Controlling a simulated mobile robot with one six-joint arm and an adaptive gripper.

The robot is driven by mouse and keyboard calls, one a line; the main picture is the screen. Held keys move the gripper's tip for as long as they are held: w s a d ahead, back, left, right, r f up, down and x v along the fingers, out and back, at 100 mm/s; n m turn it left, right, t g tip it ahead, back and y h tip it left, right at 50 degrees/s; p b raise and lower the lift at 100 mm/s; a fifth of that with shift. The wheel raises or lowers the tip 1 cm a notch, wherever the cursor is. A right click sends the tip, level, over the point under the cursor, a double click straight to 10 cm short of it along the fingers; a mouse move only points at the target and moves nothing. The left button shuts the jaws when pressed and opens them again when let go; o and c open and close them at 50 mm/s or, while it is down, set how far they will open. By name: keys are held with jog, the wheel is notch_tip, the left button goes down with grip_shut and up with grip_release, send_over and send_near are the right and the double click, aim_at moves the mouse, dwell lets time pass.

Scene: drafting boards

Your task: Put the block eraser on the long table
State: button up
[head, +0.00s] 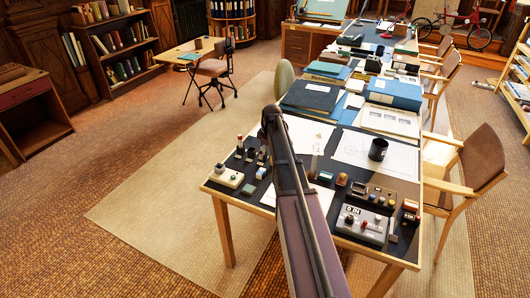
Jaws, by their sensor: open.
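The long table (405,183) runs from the near middle toward the back right, its dark top crowded with things. My gripper does not show.
A black mug (378,149), blue binder (396,93), dark folder (310,96) and grey device (362,223) crowd the table. Chairs (483,165) line its right side. A small desk (194,53) with a chair (213,68) stands at back left. The rug (150,205) left is clear.

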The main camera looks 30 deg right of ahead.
dwell(0.6)
jog(key=s+a+m+g+h, duration=0.1)
jog(key=s+a+m, duration=0.6)
jog(key=s+a, duration=1.7)
jog(key=shift+s+m, duration=0.25)
jog(key=shift+m, duration=0.05)
jog(key=shift+f, duration=0.1)
